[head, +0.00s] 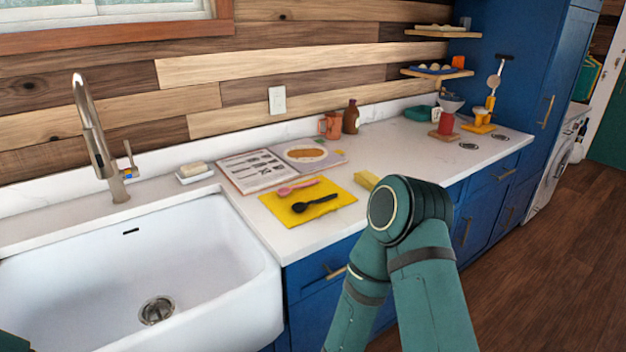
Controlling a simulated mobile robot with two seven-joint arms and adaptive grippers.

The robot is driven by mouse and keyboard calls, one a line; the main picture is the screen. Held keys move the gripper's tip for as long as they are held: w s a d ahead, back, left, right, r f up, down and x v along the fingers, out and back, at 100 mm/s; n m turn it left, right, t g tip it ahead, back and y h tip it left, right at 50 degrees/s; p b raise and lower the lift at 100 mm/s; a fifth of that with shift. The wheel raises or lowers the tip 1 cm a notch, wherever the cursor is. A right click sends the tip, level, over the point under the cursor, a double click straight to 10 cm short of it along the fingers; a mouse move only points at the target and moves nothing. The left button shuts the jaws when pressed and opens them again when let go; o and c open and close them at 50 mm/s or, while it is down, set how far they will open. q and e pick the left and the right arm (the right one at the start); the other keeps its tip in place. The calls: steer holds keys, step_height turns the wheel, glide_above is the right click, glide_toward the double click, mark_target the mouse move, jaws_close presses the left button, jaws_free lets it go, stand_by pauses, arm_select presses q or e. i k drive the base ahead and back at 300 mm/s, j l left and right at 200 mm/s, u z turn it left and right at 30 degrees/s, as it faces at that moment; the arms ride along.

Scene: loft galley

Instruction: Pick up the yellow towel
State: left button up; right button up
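The yellow towel (338,192) lies flat on the white counter (375,148), just right of the sink and near the counter's front edge. A black spoon (318,202) and a pink spoon (298,187) lie on top of it. My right arm stands bent in front of the counter, to the right of the towel. Its gripper is not in view. My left gripper is not in view either; only a small dark green part of me shows at the bottom left corner.
An open book (250,171) lies behind the towel. A yellow block (366,180) sits right of it, beside my arm. A white sink (215,285) with a tall faucet (92,130) is at left. An orange mug (331,125) and brown bottle (351,118) stand behind.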

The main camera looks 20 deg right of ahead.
mark_target(366, 179)
steer(key=l+u, duration=0.2)
steer(key=u, duration=0.2)
steer(key=l+u, duration=0.5)
steer(key=u, duration=0.25)
steer(key=k+l+u, duration=0.1)
steer(key=l+u, duration=0.2)
steer(key=l, duration=0.15)
steer(key=k+l+u, duration=0.15)
steer(key=l+u, duration=0.15)
steer(key=l, duration=0.15)
steer(key=k+l+u, duration=0.15)
steer(key=l, duration=0.3)
steer(key=k+l+u, duration=0.15)
steer(key=k+l, duration=0.3)
steer(key=l, duration=0.15)
steer(key=k+l, duration=0.35)
steer(key=l, duration=0.3)
steer(key=u, duration=0.05)
